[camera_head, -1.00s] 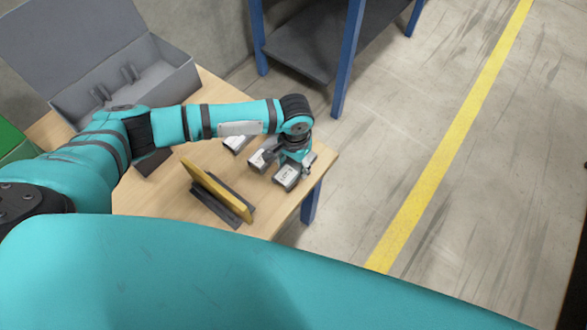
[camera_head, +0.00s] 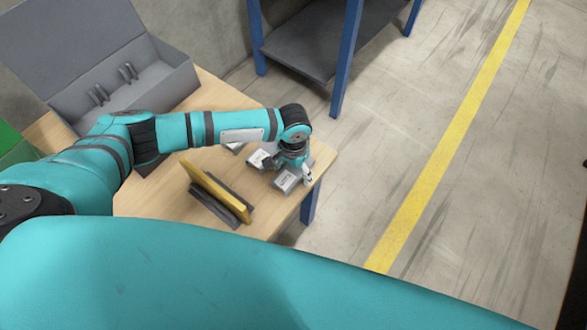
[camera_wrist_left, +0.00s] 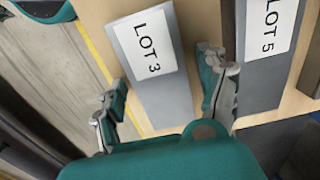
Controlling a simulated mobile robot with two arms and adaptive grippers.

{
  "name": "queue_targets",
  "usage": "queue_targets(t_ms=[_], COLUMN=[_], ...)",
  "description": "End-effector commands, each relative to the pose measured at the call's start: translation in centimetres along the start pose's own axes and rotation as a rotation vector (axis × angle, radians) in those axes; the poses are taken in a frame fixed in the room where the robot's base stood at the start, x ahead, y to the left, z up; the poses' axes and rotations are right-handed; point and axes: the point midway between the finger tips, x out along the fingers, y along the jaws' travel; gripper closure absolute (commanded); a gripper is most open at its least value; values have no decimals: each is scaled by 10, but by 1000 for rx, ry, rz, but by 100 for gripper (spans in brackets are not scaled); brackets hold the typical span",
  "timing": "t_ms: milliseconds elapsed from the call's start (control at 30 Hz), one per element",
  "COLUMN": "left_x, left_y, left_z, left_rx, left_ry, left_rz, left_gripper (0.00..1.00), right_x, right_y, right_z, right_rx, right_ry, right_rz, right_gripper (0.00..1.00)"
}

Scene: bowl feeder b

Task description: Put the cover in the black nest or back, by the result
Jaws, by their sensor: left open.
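Grey blocks with white labels lie near the right end of the wooden table. In the left wrist view the block marked LOT 3 (camera_wrist_left: 155,90) lies between the fingers of my left gripper (camera_wrist_left: 163,82), which is open. The block marked LOT 5 (camera_wrist_left: 262,70) lies to the right of the right finger. In the head view my left gripper (camera_head: 289,172) points down over the block nearest the table end (camera_head: 287,181). A dark flat piece (camera_head: 150,166) on the table is partly hidden by my arm; I cannot tell whether it is the black nest. I cannot pick out the cover for certain.
A yellow panel (camera_head: 218,192) leans in a dark stand (camera_head: 220,210) at the front of the table (camera_head: 262,222). An open grey box (camera_head: 150,85) stands at the back left. A green object (camera_head: 12,145) is at the far left. A blue-legged shelf (camera_head: 305,50) stands behind.

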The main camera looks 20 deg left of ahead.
Motion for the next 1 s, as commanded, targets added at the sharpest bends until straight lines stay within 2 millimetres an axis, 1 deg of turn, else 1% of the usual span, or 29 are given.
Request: queue_targets(t_ms=[67, 167, 267, 400, 600, 700, 800, 1000], left_x=[-4, -15, -35, -67, -104, -115, -121, -123], left_y=[0, 0, 0, 0, 0, 0, 0, 0], left_z=[0, 0, -1, -1, -1, 0, 0, 0], left_rx=[1, 0, 1, 1, 1, 0, -1, -1], left_ry=[1, 2, 3, 4, 3, 1, 0, 0], left_rz=[0, 1, 1, 0, 0, 1, 0, 0], left_gripper=[25, 25, 25, 25, 25, 25, 25, 25], right_x=[0, -3, -6, -10, -14, -14, -15, -15], right_y=[-1, -3, -4, -4, -4, -4, -4, -4], right_z=[1, 1, 0, 0, 0, 0, 0, 0], right_rx=[1, 1, 2, 2, 1, 1, 1, 0], right_ry=[-1, -2, -2, -2, -3, -3, -3, -2], right_rz=[-2, -3, -4, -5, -5, -5, -5, -5], right_gripper=[100, 100, 100, 100, 100, 100, 100, 100])
